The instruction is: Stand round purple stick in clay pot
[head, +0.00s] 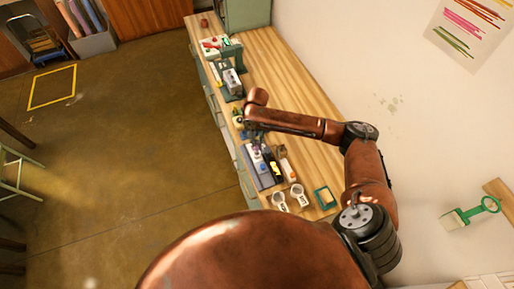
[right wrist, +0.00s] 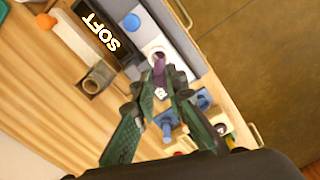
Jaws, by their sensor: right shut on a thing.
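My right gripper (right wrist: 165,92) is shut on the round purple stick (right wrist: 159,67) in the right wrist view. The stick's far end is at a white round holder (right wrist: 153,50) in a grey tray; I cannot tell whether it is inside or just above it. A brown hollow cylinder on a wooden base, apparently the clay pot (right wrist: 98,78), stands to the left of the gripper, apart from it, its opening showing. In the head view the right gripper (head: 253,135) is small and over the table's left side. My left gripper is not in view.
Blue pieces (right wrist: 167,122) stand close below the gripper. In the head view, two white ring-shaped things (head: 288,197) and a green-rimmed tray (head: 325,197) lie nearer. The tabletop's right side (head: 285,85) is clear.

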